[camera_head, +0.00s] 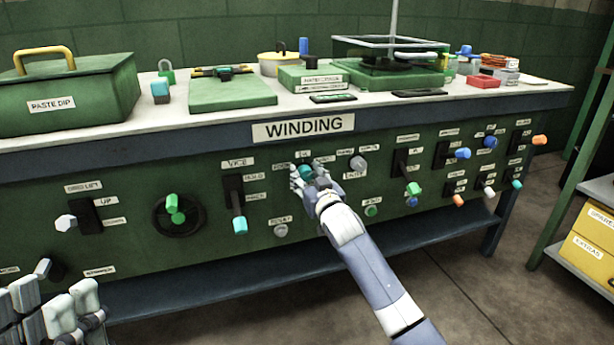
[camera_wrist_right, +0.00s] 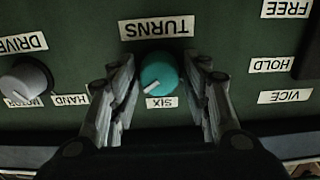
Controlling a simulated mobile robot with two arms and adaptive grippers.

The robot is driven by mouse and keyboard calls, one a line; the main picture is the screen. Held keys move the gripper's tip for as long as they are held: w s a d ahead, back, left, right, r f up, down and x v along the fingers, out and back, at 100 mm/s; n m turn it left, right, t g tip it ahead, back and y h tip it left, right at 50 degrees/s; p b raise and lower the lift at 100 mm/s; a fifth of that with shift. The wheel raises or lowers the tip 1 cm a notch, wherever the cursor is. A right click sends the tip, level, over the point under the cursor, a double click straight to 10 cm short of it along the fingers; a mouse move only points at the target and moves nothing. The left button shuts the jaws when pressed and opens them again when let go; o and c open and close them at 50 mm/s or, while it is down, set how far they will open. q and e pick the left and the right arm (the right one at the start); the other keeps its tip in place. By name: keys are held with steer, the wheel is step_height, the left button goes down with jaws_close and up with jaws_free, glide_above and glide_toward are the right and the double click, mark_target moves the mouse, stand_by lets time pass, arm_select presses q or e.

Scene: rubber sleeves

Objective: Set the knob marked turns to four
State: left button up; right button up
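The turns knob (camera_wrist_right: 159,72) is a round teal dial with a white pointer line. In the right wrist view, which is upside down, a TURNS plate (camera_wrist_right: 156,28) sits above it and a SIX plate (camera_wrist_right: 162,102) below it. The pointer slants to the lower left there. My right gripper (camera_wrist_right: 161,78) is open, with one finger on each side of the knob and a small gap on both sides. In the head view my right gripper (camera_head: 309,177) covers most of the knob. My left gripper (camera_head: 55,312) is at the lower left, fingers apart, away from the panel controls.
A grey drive knob (camera_wrist_right: 25,80) is beside the turns knob; it also shows in the head view (camera_head: 358,163). The vice lever (camera_head: 238,210) is left of my right gripper. A grey knob (camera_head: 281,231) lies below. Several more levers stick out farther right.

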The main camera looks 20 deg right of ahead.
steer(key=c, duration=0.5)
